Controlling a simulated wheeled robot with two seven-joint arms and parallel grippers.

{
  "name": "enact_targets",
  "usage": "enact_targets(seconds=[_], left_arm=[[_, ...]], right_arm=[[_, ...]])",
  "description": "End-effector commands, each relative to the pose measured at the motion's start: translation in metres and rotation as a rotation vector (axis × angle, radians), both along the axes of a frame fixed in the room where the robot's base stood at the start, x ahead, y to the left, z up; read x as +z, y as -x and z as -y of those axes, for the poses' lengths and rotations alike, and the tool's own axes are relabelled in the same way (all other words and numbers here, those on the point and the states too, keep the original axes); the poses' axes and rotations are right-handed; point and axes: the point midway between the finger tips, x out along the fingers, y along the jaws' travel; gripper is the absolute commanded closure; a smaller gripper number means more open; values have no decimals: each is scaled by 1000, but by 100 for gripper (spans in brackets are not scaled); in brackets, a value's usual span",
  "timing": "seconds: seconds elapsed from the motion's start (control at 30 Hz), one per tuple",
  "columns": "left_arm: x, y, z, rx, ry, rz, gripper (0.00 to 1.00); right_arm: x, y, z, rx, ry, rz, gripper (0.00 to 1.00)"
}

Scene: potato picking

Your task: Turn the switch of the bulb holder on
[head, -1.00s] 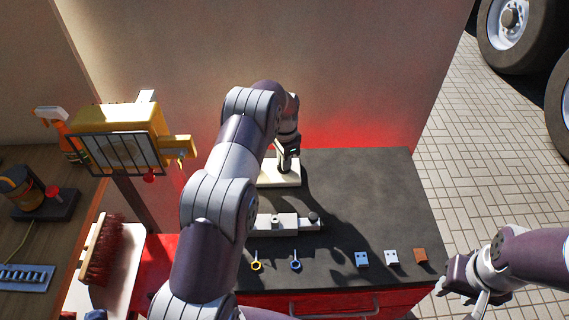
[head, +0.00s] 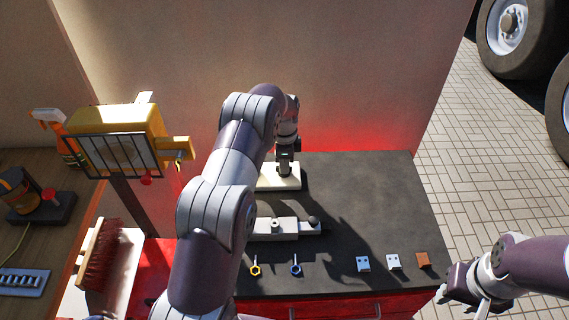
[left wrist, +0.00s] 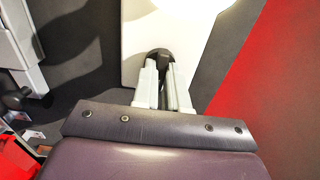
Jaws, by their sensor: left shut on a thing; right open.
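The bulb holder has a pale base (head: 291,183) near the back of the dark worktop in the head view. Its base also shows as a white plate (left wrist: 136,40) in the left wrist view, with a very bright white patch at the top edge. My left gripper (head: 285,170) points down onto it. In the left wrist view its two fingers (left wrist: 163,72) are shut on the small dark switch (left wrist: 160,54), which they partly hide. The bulb is not clearly visible. My right gripper (head: 468,297) is open and empty at the lower right, off the worktop.
A pale block fixture (head: 286,227) lies in front of the holder. Two ring-ended pieces (head: 295,268) and several small blocks (head: 393,262) line the front. A yellow work lamp (head: 118,135) and red brush (head: 102,255) stand left. The worktop's right side (head: 385,200) is clear.

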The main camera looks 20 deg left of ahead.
Motion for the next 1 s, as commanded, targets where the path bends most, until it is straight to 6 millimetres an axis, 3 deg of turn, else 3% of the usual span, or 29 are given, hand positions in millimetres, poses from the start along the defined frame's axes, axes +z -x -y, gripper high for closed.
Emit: enact_targets(seconds=[0.3, 0.33, 0.4, 0.73, 0.83, 1.0], left_arm=[[4, -3, -1, -3, -3, 9, 100], [4, -3, -1, -3, -3, 9, 78], [3, -2, -1, -2, -3, 9, 62], [6, -2, -1, -1, -1, 5, 62], [24, -2, -1, -1, -3, 9, 62], [88, -1, -1, -1, -1, 5, 62]], right_arm=[[0, 0, 0, 0, 0, 0, 57], [0, 0, 0, 0, 0, 0, 57], [1, 0, 0, 0, 0, 0, 57], [-2, 0, 0, 0, 0, 0, 57], [-7, 0, 0, 0, 0, 0, 57], [40, 0, 0, 0, 0, 1, 57]])
